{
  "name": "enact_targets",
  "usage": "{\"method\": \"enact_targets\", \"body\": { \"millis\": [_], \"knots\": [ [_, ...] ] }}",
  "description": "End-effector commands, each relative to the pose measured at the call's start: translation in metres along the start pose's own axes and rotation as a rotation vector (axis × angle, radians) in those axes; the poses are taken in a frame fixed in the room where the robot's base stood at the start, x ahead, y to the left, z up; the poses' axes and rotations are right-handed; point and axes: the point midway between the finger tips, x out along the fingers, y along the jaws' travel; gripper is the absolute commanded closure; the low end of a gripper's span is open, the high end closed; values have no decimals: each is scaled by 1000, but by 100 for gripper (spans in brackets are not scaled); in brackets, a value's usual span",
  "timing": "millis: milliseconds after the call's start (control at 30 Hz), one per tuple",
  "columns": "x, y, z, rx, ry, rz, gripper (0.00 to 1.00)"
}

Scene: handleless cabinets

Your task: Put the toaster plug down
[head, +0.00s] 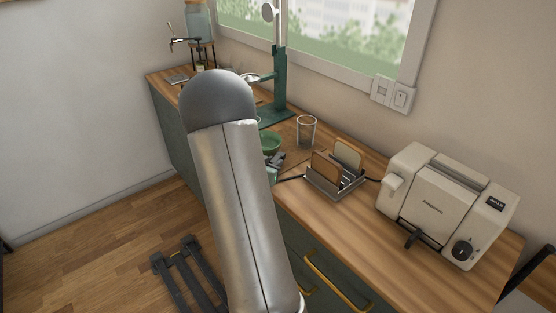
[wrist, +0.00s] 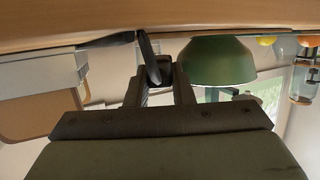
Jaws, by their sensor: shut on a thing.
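The black toaster plug (wrist: 148,58) is between the fingers of my gripper (wrist: 160,75) in the wrist view. That view is upside down, with the wooden countertop (wrist: 150,15) along its top. The plug is close to the countertop; I cannot tell whether it touches. A black cord (wrist: 105,40) runs left from it. In the head view my gripper (head: 274,168) is partly hidden by my arm, beside the counter's front edge. The cream toaster (head: 432,205) stands at the right of the counter, with a cord on its left side.
A rack with bread slices (head: 335,180) stands between my gripper and the toaster. A green bowl (wrist: 218,62) is close to my gripper. A glass (head: 307,131) and a green stand (head: 279,80) are behind. A wall socket (head: 392,94) is above the counter.

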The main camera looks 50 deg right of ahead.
Motion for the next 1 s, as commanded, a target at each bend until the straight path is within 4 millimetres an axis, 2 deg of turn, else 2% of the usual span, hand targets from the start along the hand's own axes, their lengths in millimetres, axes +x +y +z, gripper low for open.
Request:
{"method": "enact_targets", "body": {
  "millis": [267,300,367,733,767,1000],
  "knots": [
    [39,1,-12,2,1,3,100],
    [39,1,-2,-2,-4,1,100],
    [40,1,3,-2,-3,1,100],
    [41,0,8,1,0,0,100],
    [40,0,7,1,0,0,70],
    [40,0,6,1,0,0,70]
  ]
}}
